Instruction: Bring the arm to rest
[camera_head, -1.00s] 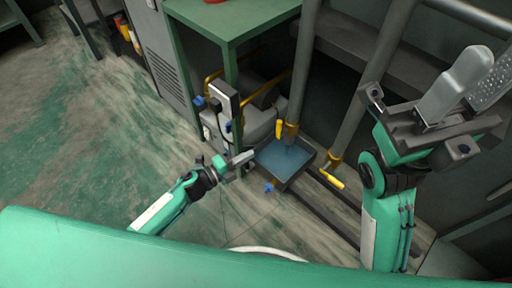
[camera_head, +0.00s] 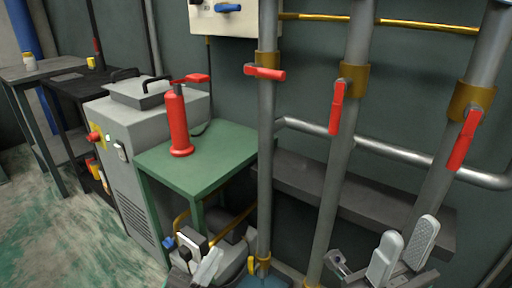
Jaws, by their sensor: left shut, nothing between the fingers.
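A green table (camera_head: 210,160) carries a red pump-like cylinder (camera_head: 178,120). A grey machine (camera_head: 125,150) stands left of it. Vertical grey pipes (camera_head: 266,190) with red-handled valves (camera_head: 337,108) stand before the wall. A dark beam (camera_head: 350,200) runs behind them. Open floor (camera_head: 60,235) is at the left.

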